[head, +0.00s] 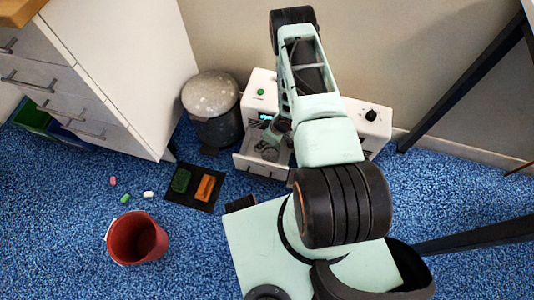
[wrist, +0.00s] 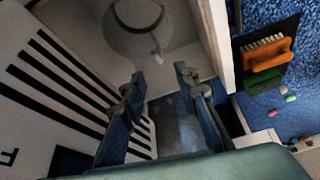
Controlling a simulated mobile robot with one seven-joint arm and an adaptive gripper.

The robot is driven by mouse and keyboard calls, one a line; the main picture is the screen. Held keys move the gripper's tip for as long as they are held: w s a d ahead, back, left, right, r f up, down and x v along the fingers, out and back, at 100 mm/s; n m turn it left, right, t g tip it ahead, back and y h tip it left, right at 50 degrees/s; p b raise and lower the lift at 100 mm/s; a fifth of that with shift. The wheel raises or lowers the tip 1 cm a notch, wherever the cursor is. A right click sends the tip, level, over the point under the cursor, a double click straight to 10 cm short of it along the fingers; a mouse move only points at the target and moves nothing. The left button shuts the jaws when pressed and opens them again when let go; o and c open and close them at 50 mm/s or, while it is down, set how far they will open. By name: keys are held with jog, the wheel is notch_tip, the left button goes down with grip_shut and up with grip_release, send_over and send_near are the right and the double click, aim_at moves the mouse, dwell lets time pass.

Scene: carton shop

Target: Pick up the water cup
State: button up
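A round, greyish, see-through cup-like shape (wrist: 138,22), likely the water cup, stands in the open white drawer (wrist: 205,25) at the top of the wrist view. A small pale piece shows on its near side. In the head view the pulled-out drawer (head: 262,167) holds a clear shape (head: 268,150), partly hidden by my arm. My gripper (wrist: 158,82) is open, its two fingers apart with nothing visibly held between them. The cup-like shape lies beyond the fingertips. In the head view my gripper (head: 279,129) is over the drawer, small and partly covered by my arm.
The drawer belongs to a white machine (head: 259,92) against the wall. A grey bin (head: 212,105) stands left of it. A black mat (head: 205,204) with green and orange brushes, a red bucket (head: 137,238) and small coloured pieces lie on blue carpet. A white cabinet (head: 120,60) stands left.

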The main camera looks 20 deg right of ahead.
jog(key=b+x, duration=0.3)
jog(key=x, duration=0.5)
jog(key=shift+f, duration=0.45)
jog(key=shift+c, duration=0.7)
grip_shut()
